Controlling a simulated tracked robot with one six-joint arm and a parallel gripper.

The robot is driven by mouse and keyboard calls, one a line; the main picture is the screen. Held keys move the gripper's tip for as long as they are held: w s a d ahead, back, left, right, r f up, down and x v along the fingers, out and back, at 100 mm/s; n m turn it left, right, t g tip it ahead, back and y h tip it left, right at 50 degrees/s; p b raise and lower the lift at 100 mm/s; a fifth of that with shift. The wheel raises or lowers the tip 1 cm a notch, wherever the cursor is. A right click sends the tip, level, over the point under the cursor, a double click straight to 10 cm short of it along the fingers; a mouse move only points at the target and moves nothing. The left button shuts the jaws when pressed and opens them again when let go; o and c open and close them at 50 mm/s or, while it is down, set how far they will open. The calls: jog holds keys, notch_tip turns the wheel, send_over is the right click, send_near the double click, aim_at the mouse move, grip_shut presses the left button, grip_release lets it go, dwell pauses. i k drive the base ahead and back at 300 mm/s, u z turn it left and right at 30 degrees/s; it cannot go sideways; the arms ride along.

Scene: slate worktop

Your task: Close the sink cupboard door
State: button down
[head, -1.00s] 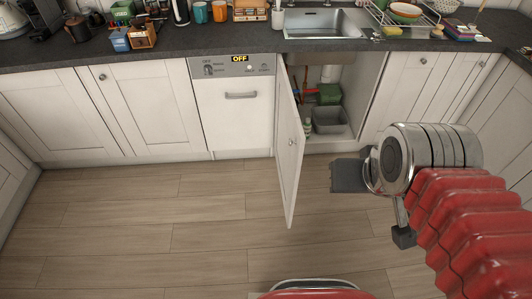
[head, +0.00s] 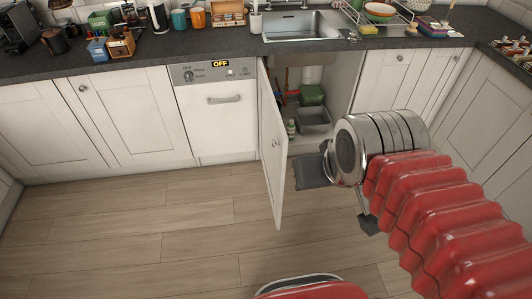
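The sink cupboard door (head: 270,150) is white, with a small round knob, and stands wide open, swung out toward me from its left side. My gripper (head: 340,205) is on the right side of the door, low in front of the cupboard opening, and apart from the door. It shows a dark flat pad and a dark block that stand apart, with nothing seen between them.
A dishwasher (head: 217,112) marked OFF is left of the open door. The slate worktop (head: 150,48) above holds jars, a sink (head: 297,27) and a dish rack (head: 385,18). The wooden floor (head: 130,230) left of the door is clear.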

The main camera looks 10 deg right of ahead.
aim_at(274, 138)
jog(key=i, duration=1)
jog(key=u, duration=0.2)
jog(key=k, duration=0.65)
jog(key=u, duration=0.55)
jog(key=k, duration=0.7)
jog(key=u, duration=0.15)
jog(key=i, duration=0.9)
jog(key=u, duration=0.65)
jog(key=i, duration=0.5)
jog(key=u, duration=0.4)
